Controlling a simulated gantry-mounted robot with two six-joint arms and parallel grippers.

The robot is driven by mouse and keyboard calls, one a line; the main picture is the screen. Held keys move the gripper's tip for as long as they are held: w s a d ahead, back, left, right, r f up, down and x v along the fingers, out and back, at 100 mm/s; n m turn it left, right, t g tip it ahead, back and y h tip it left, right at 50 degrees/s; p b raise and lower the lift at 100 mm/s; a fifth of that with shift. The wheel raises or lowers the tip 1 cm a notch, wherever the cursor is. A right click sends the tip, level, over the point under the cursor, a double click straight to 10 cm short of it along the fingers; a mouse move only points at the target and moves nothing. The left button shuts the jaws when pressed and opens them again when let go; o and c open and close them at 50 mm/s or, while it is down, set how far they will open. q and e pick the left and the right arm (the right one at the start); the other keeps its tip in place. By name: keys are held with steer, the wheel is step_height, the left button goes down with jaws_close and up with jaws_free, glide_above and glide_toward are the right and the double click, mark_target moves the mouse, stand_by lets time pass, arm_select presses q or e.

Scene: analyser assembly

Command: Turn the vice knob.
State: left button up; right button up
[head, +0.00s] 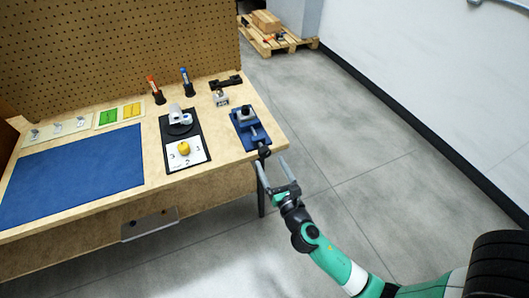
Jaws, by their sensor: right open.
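The blue vice (247,126) stands near the right end of the wooden workbench, with a grey cylindrical part at its jaws. Its dark knob (264,151) sticks out at the front end, by the bench's front right edge. My right gripper (271,163) is open, with its two fingers pointing up toward the knob. In the picture the knob lies just above the fingertips. I cannot tell whether they touch. My left gripper is not in view.
A black board with a yellow knob (184,147) lies left of the vice. A blue mat (70,175) covers the bench's left. Open floor lies to the right.

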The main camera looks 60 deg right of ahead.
mark_target(266, 154)
steer(key=x, duration=0.6)
steer(key=shift+w+d+b, duration=0.1)
steer(key=shift+w+b, duration=0.05)
steer(key=shift+b, duration=0.25)
jaws_close()
